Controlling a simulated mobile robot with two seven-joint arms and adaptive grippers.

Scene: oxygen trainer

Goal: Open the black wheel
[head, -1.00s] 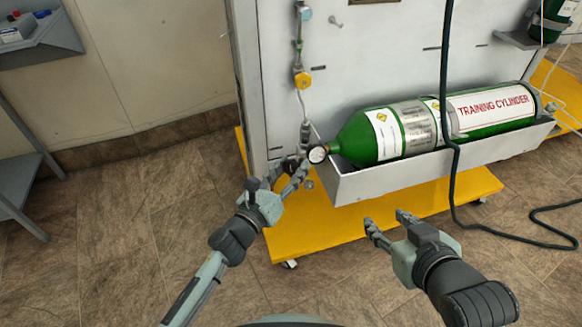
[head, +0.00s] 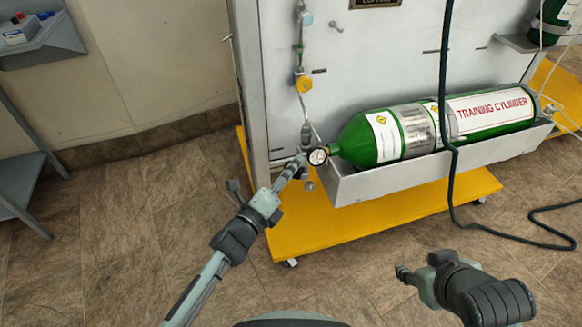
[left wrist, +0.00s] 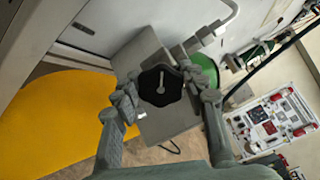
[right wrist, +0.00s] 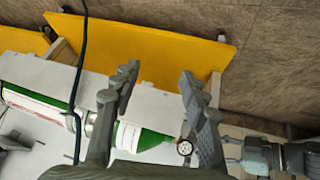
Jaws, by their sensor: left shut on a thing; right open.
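The black wheel (left wrist: 160,85) is a lobed knob with a pale centre. In the left wrist view it sits between the two fingers of my left gripper (left wrist: 162,88). My left gripper (head: 291,171) is shut on the wheel, beside the round pressure gauge (head: 318,157) at the neck of the green cylinder (head: 362,141). In the head view the fingers and gauge hide the wheel. My right gripper (head: 404,276) is open and empty, away from the panel at the lower right. The right wrist view shows its fingers (right wrist: 158,78) apart.
The cylinder lies in a grey trough (head: 375,184) on the panel (head: 380,60), above a yellow base (head: 300,225). A pipe with a yellow fitting (head: 303,83) runs above the gauge. A dark hose (head: 447,110) hangs in front of the cylinder. A grey shelf (head: 40,48) stands left.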

